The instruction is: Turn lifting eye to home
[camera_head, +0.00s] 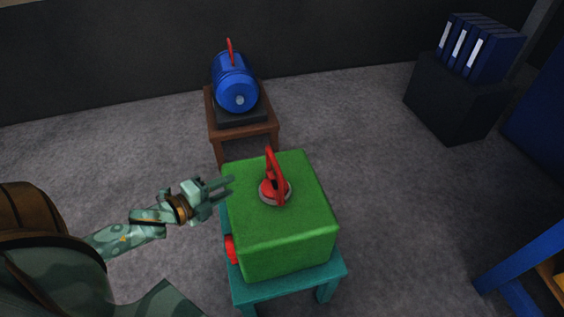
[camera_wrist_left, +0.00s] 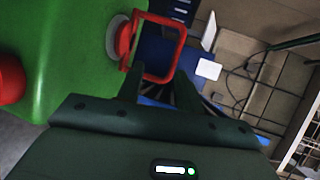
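The red lifting eye (camera_head: 274,180) stands upright on a pale round seat on top of the green casting (camera_head: 300,226). In the left wrist view the eye (camera_wrist_left: 178,52) is an open red loop just beyond my fingers, and the casting (camera_wrist_left: 75,50) fills the upper left. My left gripper (camera_head: 231,186) is beside the casting's upper left edge, pointing toward the eye and apart from it. Its fingers (camera_wrist_left: 158,88) are spread with nothing between them. My right gripper is not in view.
The casting sits on a teal stand (camera_head: 290,284), with a red knob (camera_head: 231,249) on its left side. Behind it, a blue motor (camera_head: 235,82) stands on a brown table (camera_head: 243,132). Blue binders (camera_head: 480,50) top a dark cabinet (camera_head: 459,101) at back right. Grey floor lies clear between.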

